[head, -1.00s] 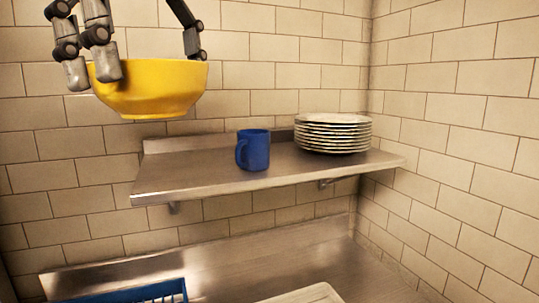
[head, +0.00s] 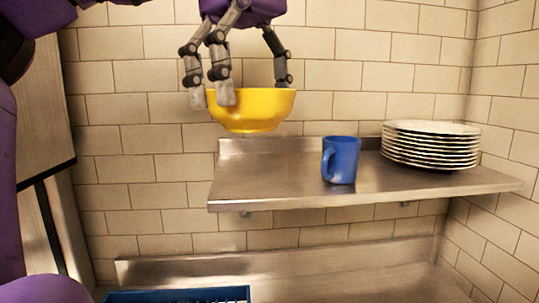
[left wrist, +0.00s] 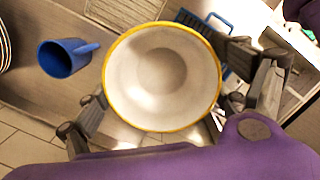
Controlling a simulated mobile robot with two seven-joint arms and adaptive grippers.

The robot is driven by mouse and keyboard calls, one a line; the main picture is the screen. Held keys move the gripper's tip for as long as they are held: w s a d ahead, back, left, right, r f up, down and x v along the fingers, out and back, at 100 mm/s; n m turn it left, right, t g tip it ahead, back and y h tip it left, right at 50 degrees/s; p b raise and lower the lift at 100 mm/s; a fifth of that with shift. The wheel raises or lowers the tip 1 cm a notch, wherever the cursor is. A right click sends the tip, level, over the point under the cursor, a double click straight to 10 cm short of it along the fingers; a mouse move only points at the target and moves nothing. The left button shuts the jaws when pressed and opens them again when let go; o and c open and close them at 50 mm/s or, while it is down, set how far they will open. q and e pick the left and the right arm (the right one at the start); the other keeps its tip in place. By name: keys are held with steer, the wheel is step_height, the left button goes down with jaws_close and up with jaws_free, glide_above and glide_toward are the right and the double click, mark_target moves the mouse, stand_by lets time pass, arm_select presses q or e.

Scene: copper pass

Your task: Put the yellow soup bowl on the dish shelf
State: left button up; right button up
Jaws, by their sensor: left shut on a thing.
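The yellow soup bowl (head: 250,112) hangs upright in the air above the left part of the steel dish shelf (head: 270,187). My left gripper (head: 250,92) is shut on the bowl from above, with fingers around its rim. In the left wrist view the bowl (left wrist: 161,76) shows its white inside and yellow rim between the fingers. In the head view the bowl's underside appears a little above the shelf's back edge. My right gripper is not in view.
A blue mug (head: 341,160) stands mid-shelf, right of the bowl, and a stack of white plates (head: 431,144) stands farther right. The shelf's left end is bare. A blue rack (head: 180,295) sits on the lower counter (head: 300,268).

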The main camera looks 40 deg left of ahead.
arm_select(q)
steer(key=w+a+f, duration=0.2)
steer(key=w+a, duration=0.1)
steer(key=shift+w+a, duration=0.15)
steer(key=shift+w, duration=0.15)
steer(key=f, duration=0.1)
steer(key=w+a+f, duration=0.1)
steer(key=w+f, duration=0.1)
steer(key=f, duration=0.1)
steer(key=shift+w+a, duration=0.15)
steer(key=shift+a, duration=0.25)
steer(key=shift+w+a+f, duration=0.4)
steer(key=shift+w+f, duration=0.05)
steer(key=shift+f, duration=0.25)
steer(key=shift+c, duration=0.2)
step_height(320, 180, down, 3)
steer(key=shift+w+a+f+p, duration=0.1)
steer(key=shift+a+f+p, duration=0.05)
steer(key=shift+p, duration=0.2)
steer(key=shift+f, duration=0.1)
steer(key=o, duration=1.2)
steer(key=shift+c, duration=0.2)
step_height(320, 180, up, 12)
steer(key=a, duration=0.1)
